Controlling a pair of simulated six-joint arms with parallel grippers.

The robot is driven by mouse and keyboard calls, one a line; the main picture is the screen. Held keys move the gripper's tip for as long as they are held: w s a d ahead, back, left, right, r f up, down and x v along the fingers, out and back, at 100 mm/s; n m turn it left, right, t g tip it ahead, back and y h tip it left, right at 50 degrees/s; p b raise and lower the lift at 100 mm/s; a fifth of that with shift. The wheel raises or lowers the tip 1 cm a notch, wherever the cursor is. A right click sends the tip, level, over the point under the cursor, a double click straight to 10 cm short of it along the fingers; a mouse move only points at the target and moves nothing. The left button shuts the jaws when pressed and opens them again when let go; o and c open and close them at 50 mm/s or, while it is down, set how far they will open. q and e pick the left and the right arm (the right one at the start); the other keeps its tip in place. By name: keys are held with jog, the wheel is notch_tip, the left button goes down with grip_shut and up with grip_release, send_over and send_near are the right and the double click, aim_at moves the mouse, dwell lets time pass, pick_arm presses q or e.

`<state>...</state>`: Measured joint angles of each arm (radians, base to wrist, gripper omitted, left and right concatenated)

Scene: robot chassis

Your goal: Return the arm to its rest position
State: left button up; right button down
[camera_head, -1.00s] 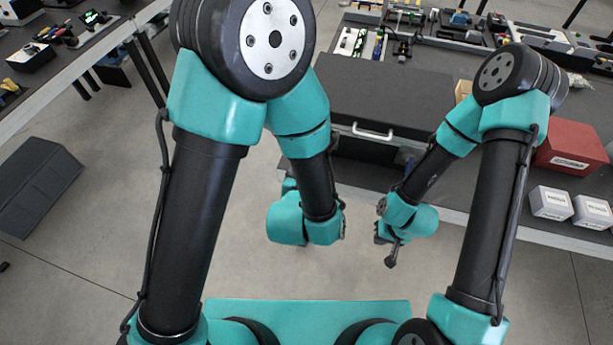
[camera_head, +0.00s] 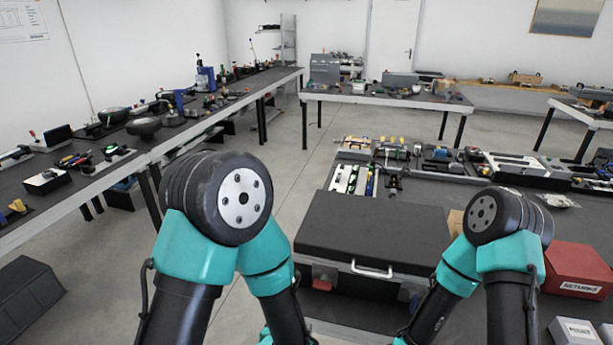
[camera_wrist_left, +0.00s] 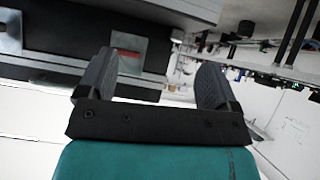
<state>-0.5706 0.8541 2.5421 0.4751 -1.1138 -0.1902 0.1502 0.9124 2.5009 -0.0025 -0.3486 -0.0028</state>
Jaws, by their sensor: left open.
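My left gripper (camera_wrist_left: 157,64) shows in the left wrist view with its two dark fingers spread apart and nothing between them. In the head view my left arm (camera_head: 230,200) stands folded at the lower left of centre, with its elbow up. My right arm (camera_head: 505,220) stands folded in the same way at the lower right. The lower parts of both arms and both grippers are cut off by the bottom edge of the head view.
A dark case with a light handle (camera_head: 372,272) lies on the near bench between the arms. A red box (camera_head: 577,270) and a white box (camera_head: 575,332) are at its right. A long bench (camera_head: 110,165) runs along the left. Grey floor (camera_head: 285,165) separates the benches.

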pick_arm(q)
jog(key=s+a+f+n+g, duration=0.2)
jog(key=s+a+f+g, duration=0.2)
jog(key=a+f, duration=0.4)
jog(key=s+a+f+n+g, duration=0.2)
jog(key=s+a+f+g, duration=0.2)
jog(key=a+f, duration=0.4)
jog(key=shift+s+a+f+g+h, duration=0.35)
jog(key=shift+a+g, duration=0.45)
jog(key=shift+a, duration=0.4)
jog(key=shift+w, duration=0.1)
